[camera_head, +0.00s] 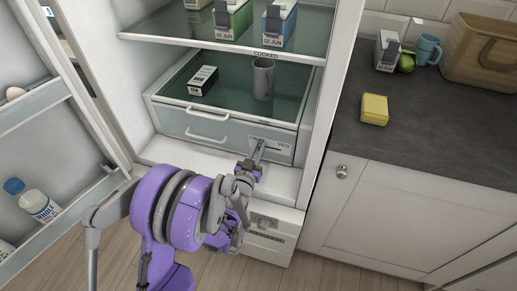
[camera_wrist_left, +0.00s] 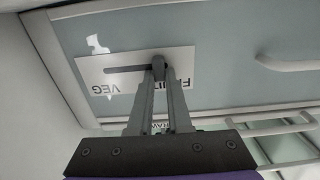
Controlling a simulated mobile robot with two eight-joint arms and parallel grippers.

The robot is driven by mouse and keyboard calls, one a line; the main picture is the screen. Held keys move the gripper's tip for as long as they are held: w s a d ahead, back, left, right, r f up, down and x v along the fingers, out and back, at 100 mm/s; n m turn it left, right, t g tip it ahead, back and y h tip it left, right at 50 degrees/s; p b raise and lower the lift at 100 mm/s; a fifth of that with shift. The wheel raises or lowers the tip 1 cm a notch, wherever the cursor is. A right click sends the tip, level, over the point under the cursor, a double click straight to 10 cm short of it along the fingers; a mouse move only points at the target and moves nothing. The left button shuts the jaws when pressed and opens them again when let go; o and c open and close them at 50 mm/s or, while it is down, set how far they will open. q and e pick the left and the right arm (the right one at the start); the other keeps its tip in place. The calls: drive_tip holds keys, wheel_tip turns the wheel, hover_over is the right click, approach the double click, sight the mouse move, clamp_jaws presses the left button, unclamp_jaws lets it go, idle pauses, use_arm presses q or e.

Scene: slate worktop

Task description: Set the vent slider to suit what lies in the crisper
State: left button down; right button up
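The crisper drawer (camera_head: 210,128) is shut at the bottom of the open fridge. A white vent plate (camera_head: 285,147) on its front reads FRUIT at left and VEG at right in the head view. The wrist view shows this plate (camera_wrist_left: 125,70) upside down, with a slot. The dark slider knob (camera_wrist_left: 159,66) is at the FRUIT side, and the slot is bare towards VEG. My left gripper (camera_head: 259,150) has its fingers closed around the knob; they partly cover FRUIT. A black-and-white box (camera_head: 203,81) and grey cup (camera_head: 263,78) show over the drawer's glass; I cannot tell any contents below.
The drawer handle (camera_head: 208,129) is left of my gripper. Cartons (camera_head: 279,25) stand on the shelf above. The open fridge door, with a bottle (camera_head: 33,200), is at left. A counter (camera_head: 430,130) with a yellow block (camera_head: 375,109) is at right.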

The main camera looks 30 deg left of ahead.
use_arm(q)
drive_tip(key=c, duration=0.8)
unclamp_jaws()
drive_tip(key=shift+s+a, duration=0.1)
drive_tip(key=shift+a, duration=0.15)
drive_tip(key=shift+c, duration=0.2)
drive_tip(key=shift+d, duration=0.1)
drive_tip(key=shift+s, duration=0.35)
drive_tip(key=v, duration=1)
drive_tip(key=shift+d, duration=0.15)
